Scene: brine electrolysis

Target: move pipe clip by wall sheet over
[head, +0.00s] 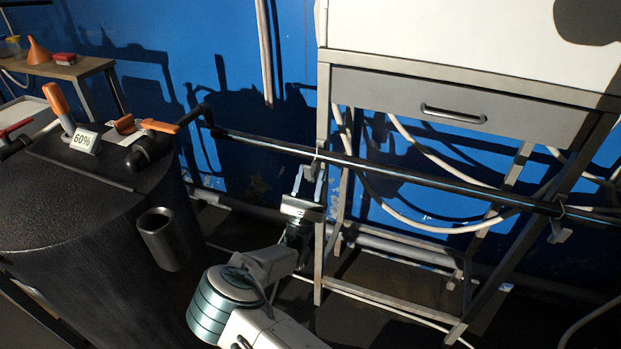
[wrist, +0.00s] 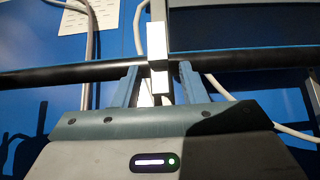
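A pale pipe clip (head: 315,161) sits on the black pipe (head: 425,178) by the table's left front leg. In the wrist view the clip (wrist: 157,55) is a light upright block across the pipe (wrist: 60,75). My gripper (head: 310,175) is at the clip from below. In the wrist view its two blue-grey fingers (wrist: 157,82) stand apart, one on each side of the clip, with visible gaps. The wall sheet (wrist: 88,14), white with faint marks, is on the blue wall at the upper left. The clip's lower part is partly hidden by my gripper.
A metal table (head: 450,100) with a drawer stands behind the pipe. A second clip (head: 559,231) is farther right on the pipe. A black tank (head: 80,215) with a "60%" tag (head: 84,140) stands at left. Pale hoses (head: 425,222) hang behind the table.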

